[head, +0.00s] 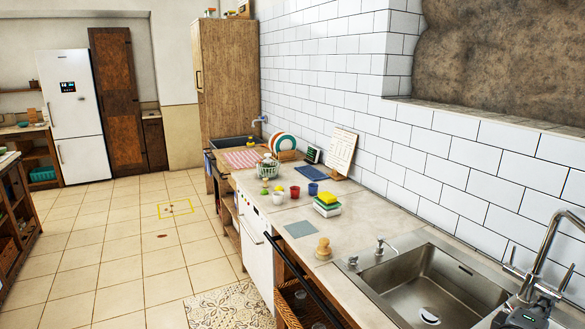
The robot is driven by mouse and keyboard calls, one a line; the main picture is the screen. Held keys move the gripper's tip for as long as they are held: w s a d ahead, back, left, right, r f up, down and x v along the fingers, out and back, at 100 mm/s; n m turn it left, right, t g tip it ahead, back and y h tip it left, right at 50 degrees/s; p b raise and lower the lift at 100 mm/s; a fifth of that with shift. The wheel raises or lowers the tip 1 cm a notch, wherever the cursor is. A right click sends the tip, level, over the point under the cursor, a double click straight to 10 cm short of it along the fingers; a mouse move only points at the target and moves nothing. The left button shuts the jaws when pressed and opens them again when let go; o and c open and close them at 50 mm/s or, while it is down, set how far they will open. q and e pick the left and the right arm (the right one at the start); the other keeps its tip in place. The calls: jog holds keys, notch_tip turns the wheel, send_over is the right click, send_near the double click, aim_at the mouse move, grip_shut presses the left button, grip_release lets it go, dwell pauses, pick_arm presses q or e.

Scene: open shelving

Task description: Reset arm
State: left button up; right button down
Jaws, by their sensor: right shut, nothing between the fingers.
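My right gripper (520,314) shows only in part at the bottom right edge, dark and in front of the sink's right end, near the base of the chrome tap. It is shut with nothing in it. Most of my right arm is out of the picture. My left gripper is not in view.
The steel sink (385,277) and chrome tap (549,245) are close to my right gripper. The counter holds a wooden brush (323,249), stacked sponges (327,205), several cups (278,196) and a dish rack (287,155).

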jog(key=s+a+f+m+g+y, duration=0.1)
jog(key=s+a+f+y, duration=0.25)
jog(key=f, duration=0.25)
jog(key=s+a+f+m+y, duration=0.1)
jog(key=s+a+f+y, duration=0.15)
jog(key=a+f, duration=0.35)
jog(key=s+a+f+m+g+y, duration=0.1)
jog(key=s+a+f+y, duration=0.15)
jog(key=f, duration=0.45)
jog(key=s+a+f+m+g+y, duration=0.3)
jog(key=s+a+f+g+y, duration=0.35)
jog(key=s+a, duration=0.7)
notch_tip(320, 180, down, 27)
jog(key=s, duration=0.1)
pick_arm(q)
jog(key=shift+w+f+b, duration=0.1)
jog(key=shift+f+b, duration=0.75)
jog(key=shift+b, duration=0.05)
pick_arm(e)
jog(key=s+d+f, duration=0.3)
jog(key=s+f, duration=1.4)
jog(key=f, duration=0.1)
jog(key=shift+s+d+f, duration=0.15)
jog(key=shift+s+d, duration=0.05)
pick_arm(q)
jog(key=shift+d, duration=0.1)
pick_arm(e)
jog(key=shift+g, duration=0.25)
